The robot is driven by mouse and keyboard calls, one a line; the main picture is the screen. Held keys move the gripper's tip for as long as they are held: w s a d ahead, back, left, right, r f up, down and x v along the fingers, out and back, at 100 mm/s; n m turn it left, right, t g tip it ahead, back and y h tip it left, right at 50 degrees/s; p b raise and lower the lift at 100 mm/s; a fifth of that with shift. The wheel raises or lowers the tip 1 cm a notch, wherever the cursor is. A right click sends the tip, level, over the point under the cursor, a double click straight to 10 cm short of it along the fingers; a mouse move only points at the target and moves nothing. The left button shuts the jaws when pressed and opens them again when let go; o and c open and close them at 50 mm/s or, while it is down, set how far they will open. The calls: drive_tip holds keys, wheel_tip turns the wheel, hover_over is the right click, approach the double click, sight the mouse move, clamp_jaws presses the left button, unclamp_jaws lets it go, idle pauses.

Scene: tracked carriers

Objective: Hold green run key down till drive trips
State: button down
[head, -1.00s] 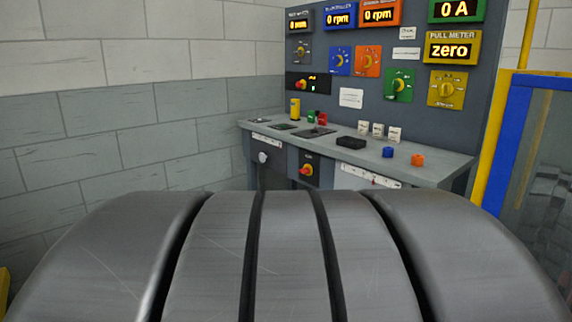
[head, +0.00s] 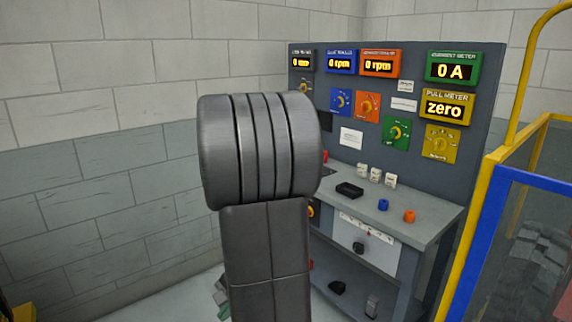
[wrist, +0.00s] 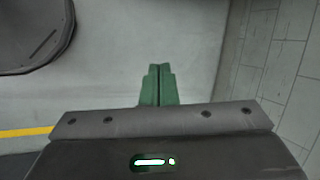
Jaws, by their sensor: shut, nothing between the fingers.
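The control desk (head: 420,232) stands right of centre in the head view, with an upright meter panel (head: 420,105) behind its top. The green run key is not visible in the head view; my raised arm covers the desk's left part. The green current meter (head: 456,70) reads 0 A, and the blue (head: 340,62) and orange (head: 379,63) meters read 0 rpm. The pull meter (head: 446,107) reads zero. My gripper (wrist: 158,70) has green fingers, closed together and empty, over bare floor in the wrist view. In the head view it is mostly hidden behind my arm.
A black box (head: 349,190), white blocks (head: 376,176), a blue piece (head: 383,205) and an orange piece (head: 410,216) are on the desktop. A yellow-and-blue guard frame (head: 470,235) stands at right. A block wall (head: 100,190) fills the left.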

drive_tip(key=w+a+r+m+y+p, duration=0.2)
drive_tip(key=w+a+r+p, duration=0.3)
drive_tip(key=a+r+p, duration=0.3)
drive_tip(key=a+r+m, duration=0.1)
drive_tip(key=a+r, duration=0.1)
drive_tip(key=a, duration=0.1)
drive_tip(key=shift+a+y, duration=0.35)
drive_tip(key=shift+y, duration=0.05)
